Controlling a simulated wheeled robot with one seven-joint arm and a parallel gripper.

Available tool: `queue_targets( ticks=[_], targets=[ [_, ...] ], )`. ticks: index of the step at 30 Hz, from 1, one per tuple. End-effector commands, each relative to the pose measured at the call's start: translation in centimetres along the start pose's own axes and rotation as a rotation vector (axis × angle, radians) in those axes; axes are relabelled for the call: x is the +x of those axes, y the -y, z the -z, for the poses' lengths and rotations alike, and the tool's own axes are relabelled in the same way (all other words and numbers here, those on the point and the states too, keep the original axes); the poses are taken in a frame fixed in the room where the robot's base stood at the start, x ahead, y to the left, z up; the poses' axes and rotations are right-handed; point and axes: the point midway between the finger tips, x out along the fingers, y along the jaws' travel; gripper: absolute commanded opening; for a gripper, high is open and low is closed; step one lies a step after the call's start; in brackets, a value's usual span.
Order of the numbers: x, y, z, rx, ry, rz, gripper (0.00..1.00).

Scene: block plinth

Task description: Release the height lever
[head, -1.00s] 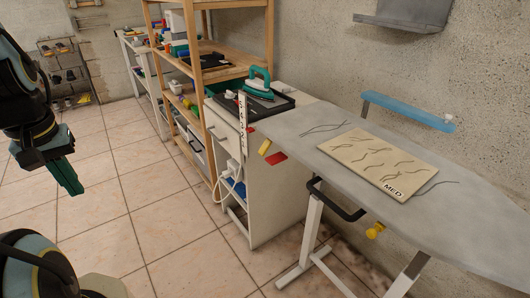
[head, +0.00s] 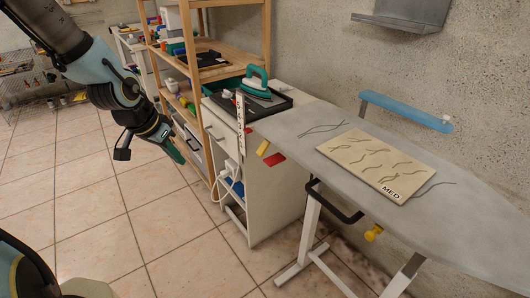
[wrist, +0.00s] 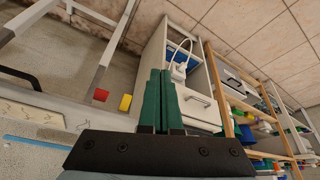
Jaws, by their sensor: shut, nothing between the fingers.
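The grey ironing board (head: 450,205) runs along the right in the head view, on white legs. Under its near edge are a black loop bar (head: 337,207) and a yellow knob (head: 373,232). At its left end are a yellow piece (head: 263,148) and a red piece (head: 274,159), which the wrist view also shows as yellow (wrist: 125,103) and red (wrist: 101,95). I cannot tell for sure which part is the height lever. My gripper (head: 178,152) is in the air left of the board, apart from it. Its green fingers (wrist: 160,78) are together and empty.
A white cabinet (head: 275,190) stands by the board's left end, with a black tray and teal iron (head: 257,83) on top. A numbered strip (head: 241,120) stands upright at its edge. A wooden shelf (head: 202,100) is behind my gripper. The tiled floor at left is clear.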

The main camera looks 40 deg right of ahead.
Motion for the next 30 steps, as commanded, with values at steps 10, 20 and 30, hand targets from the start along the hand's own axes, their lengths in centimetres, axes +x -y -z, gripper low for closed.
queue_targets(
  ticks=[10,20,30],
  targets=[
    [1.3,-11.7,12.6,0.379,-0.364,-0.232,0.0],
    [1.2,-12.1,13.0,0.391,-0.378,-0.237,0.0],
    [3.7,-13.0,13.7,0.391,-0.374,-0.239,0.0]
  ],
)
